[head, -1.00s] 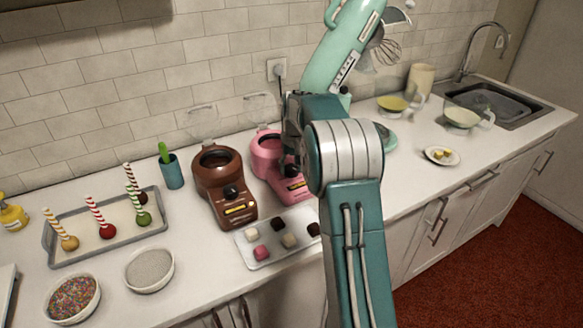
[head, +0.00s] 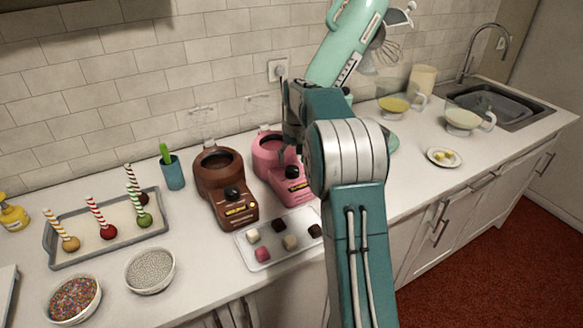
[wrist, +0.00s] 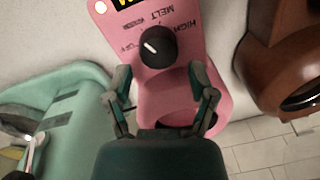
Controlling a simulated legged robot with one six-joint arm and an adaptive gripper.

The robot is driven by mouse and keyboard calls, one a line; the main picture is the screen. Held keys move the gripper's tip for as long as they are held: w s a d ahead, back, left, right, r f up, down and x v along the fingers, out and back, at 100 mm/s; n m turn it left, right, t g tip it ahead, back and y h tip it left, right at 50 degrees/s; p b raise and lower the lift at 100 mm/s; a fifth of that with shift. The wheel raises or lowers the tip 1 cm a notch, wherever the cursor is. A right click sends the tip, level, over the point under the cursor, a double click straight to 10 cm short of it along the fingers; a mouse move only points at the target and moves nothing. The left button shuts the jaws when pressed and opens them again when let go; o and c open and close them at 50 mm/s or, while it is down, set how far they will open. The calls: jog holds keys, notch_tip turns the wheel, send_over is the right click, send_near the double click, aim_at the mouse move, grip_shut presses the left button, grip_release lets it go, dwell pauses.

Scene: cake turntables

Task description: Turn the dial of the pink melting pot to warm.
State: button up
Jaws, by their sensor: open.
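The pink melting pot (head: 268,150) stands on the counter, partly hidden behind my arm in the head view. In the wrist view its pink front panel (wrist: 185,75) shows upside down, with the printed words MELT and HIGH beside a black dial (wrist: 158,46). A white pointer line on the dial slants toward the upper left of that view. My gripper (wrist: 162,88) is open, its two fingers apart on either side of the panel. The dial lies just beyond the fingertips, between their lines, and appears untouched. In the head view my gripper (head: 292,150) is mostly hidden by my wrist.
A brown melting pot (head: 222,180) stands close left of the pink one. A tray of sweets (head: 262,236) lies in front of both. A mint-green mixer (head: 340,45) stands behind my arm. Bowls and a cake-pop tray (head: 85,258) are at left.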

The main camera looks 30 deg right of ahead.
aim_at(294, 168)
notch_tip(294, 168, up, 8)
jog(key=shift+d+r, duration=0.15)
jog(key=shift+d, duration=0.05)
dwell(0.4)
jog(key=s+a+r+n+t, duration=0.1)
jog(key=s+a+r, duration=0.3)
jog(key=s+a, duration=0.3)
jog(key=s+a+r+t, duration=0.2)
jog(key=s+a+r, duration=0.25)
jog(key=s, duration=0.45)
jog(key=s+a+f+n+t, duration=0.1)
jog(key=s+a+f, duration=0.2)
jog(key=s, duration=0.6)
jog(key=s+a+f+t, duration=0.1)
jog(key=s+a+f, duration=0.2)
jog(key=s, duration=0.6)
notch_tip(294, 168, down, 2)
jog(key=shift+s+a+f+n+h, duration=0.15)
jog(key=shift+s+f+n+h, duration=0.15)
jog(key=shift+n+h, duration=0.1)
